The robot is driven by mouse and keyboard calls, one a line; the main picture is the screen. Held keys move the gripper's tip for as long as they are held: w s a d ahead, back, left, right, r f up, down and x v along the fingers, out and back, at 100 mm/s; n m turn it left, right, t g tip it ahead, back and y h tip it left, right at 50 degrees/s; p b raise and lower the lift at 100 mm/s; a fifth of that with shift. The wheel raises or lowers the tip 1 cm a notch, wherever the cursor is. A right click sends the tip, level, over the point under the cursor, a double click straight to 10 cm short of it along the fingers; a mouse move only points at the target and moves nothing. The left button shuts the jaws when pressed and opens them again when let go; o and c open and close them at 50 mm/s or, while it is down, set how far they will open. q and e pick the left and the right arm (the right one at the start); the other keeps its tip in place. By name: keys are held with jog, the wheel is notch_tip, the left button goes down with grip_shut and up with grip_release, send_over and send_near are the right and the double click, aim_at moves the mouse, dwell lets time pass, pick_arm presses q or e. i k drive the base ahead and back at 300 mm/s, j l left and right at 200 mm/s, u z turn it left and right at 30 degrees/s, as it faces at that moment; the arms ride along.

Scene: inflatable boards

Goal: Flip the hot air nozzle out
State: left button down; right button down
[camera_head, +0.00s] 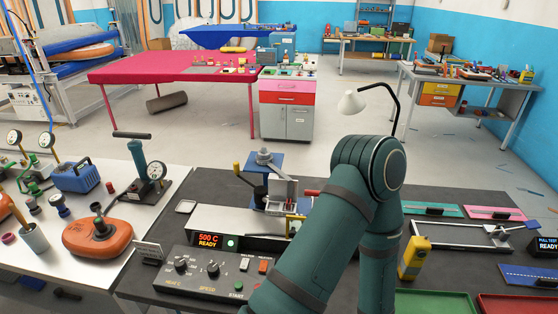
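The hot-air welding machine (208,220) stands on the dark bench in the middle of the view. Its display (208,240) reads "500 C READY" beside a lit green lamp. Above it is a grey and blue head with a black lever with a yellow end (237,168) and a red-ended handle (311,192). A yellow part (291,226) shows low on the machine next to my arm. I cannot clearly make out the hot air nozzle. One of my teal arms crosses in front and hides the machine's right side. Neither gripper shows.
A control panel (213,275) with knobs and switches lies in front of the machine. A yellow handheld device (414,257) stands right of my arm, near a green tray (436,304) and a red tray (518,305). A white table with gauges and an orange inflatable (97,237) is at left.

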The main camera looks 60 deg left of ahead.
aim_at(260, 193)
jog(key=k+j, duration=0.35)
jog(key=j, duration=0.15)
jog(key=k+j, duration=0.35)
jog(key=j, duration=0.15)
jog(key=k+j, duration=0.35)
jog(key=j, duration=0.15)
